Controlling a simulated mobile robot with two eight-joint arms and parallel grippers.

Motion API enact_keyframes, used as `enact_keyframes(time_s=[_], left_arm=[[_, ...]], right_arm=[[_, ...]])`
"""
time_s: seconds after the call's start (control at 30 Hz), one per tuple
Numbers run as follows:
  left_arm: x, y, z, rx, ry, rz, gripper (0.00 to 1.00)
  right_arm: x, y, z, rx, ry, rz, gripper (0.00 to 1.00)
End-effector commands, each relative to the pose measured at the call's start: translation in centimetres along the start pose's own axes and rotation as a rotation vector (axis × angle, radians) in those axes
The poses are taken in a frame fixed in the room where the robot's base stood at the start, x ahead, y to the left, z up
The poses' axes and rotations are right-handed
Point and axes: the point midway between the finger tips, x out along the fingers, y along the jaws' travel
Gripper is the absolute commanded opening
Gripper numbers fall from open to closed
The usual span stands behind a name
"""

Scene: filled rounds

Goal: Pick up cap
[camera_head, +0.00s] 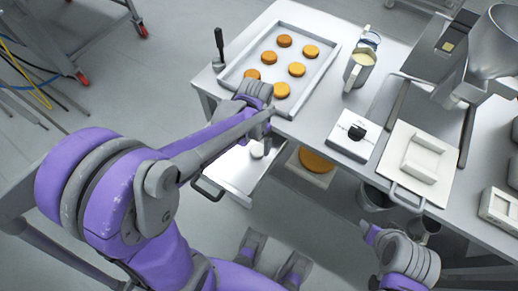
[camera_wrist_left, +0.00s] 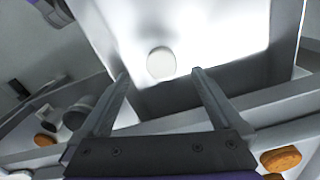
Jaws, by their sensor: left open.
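A small white round cap (camera_wrist_left: 161,63) lies on the bright floor of an open drawer (camera_wrist_left: 205,18) in the left wrist view. In the head view the cap (camera_head: 257,149) shows as a small pale shape in the pulled-out drawer (camera_head: 225,172) under the table. My left gripper (camera_wrist_left: 161,78) is open and empty, its two fingers apart on either side of the cap in the picture. I cannot tell how far above the cap it is. In the head view my left gripper (camera_head: 258,97) is at the table's front edge, its fingers mostly hidden. My right arm is at lower right, with no clear view of its fingers.
A metal tray (camera_head: 232,77) with several orange rounds stands on the steel table. A jug (camera_head: 358,69), a white box with a black knob (camera_head: 353,134) and a white board (camera_head: 405,183) are further right. Another orange round (camera_head: 317,160) sits below the tabletop.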

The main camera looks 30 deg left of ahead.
Motion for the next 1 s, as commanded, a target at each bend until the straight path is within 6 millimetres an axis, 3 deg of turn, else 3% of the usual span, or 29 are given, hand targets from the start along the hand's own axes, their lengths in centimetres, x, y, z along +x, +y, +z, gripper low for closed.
enact_keyframes(time_s=[0.17,0.47,0.77,1.0], left_arm=[[1.3,0.0,-0.1,0.0,0.0,0.0,1.0],[5.5,-0.1,-0.5,0.0,0.001,0.0,1.0],[5.9,-0.1,-0.5,0.0,0.001,-0.001,1.0],[5.9,-0.1,-0.5,0.0,0.001,0.0,0.59]], right_arm=[[0.2,0.0,0.1,0.0,-0.001,0.0,0.49],[0.8,0.0,0.5,0.0,-0.003,0.0,0.49],[0.8,0.0,0.5,0.0,-0.003,0.0,0.49],[0.8,0.0,0.5,0.0,-0.003,0.0,0.49]])
